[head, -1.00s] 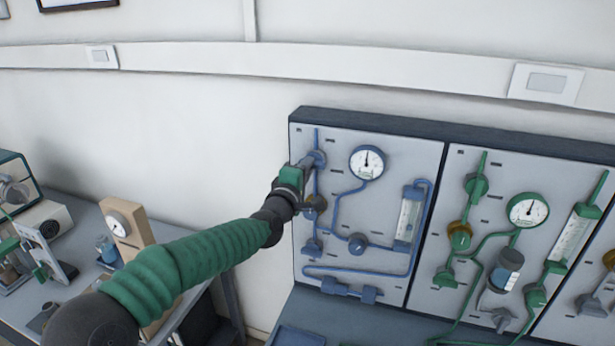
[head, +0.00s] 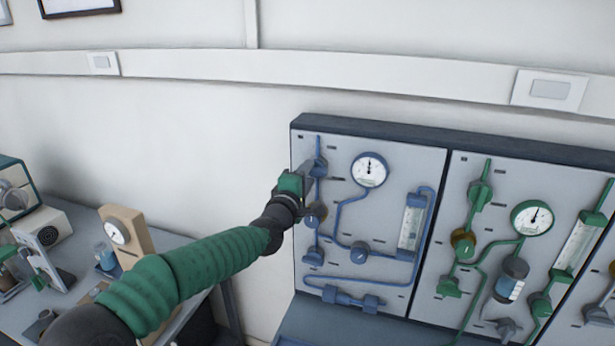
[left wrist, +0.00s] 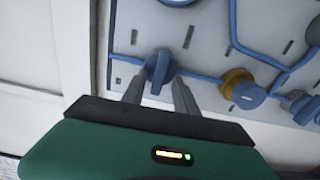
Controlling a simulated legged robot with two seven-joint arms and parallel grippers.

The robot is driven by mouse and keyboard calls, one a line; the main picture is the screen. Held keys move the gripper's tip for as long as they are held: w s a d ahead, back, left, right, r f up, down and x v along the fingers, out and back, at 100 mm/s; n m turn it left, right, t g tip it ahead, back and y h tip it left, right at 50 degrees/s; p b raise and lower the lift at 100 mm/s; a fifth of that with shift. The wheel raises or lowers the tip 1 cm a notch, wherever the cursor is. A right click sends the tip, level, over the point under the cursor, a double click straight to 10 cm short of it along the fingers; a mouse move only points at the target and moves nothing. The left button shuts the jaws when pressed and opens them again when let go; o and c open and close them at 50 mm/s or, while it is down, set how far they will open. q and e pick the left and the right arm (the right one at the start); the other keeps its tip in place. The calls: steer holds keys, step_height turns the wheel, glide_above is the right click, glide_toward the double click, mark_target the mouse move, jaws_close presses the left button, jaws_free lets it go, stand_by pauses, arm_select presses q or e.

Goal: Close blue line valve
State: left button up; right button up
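The blue line panel (head: 400,165) carries blue pipes on a pale board in the head view. Its top-left blue valve (head: 319,168) sits on the vertical pipe at the panel's left edge. In the left wrist view the blue valve handle (left wrist: 158,72) stands between the two fingers of my left gripper (left wrist: 160,85). The fingers are spread on either side of the handle, with small gaps showing. In the head view my left gripper (head: 308,175) reaches this valve from the left and partly hides it. My right gripper is not in view.
Below the valve is a brown-and-blue knob (head: 315,214); a gauge (head: 369,170) and flowmeter (head: 411,222) are to the right. A panel with green pipes (head: 512,170) adjoins it. A bench (head: 180,240) with instruments stands left. The wall left of the panel is clear.

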arm_select(q)
steer(key=shift+s+r, duration=0.1)
steer(key=shift+s, duration=0.05)
steer(key=b+v, duration=0.2)
steer(key=v, duration=1.4)
steer(key=shift+s+b, duration=0.25)
steer(key=shift+b, duration=0.05)
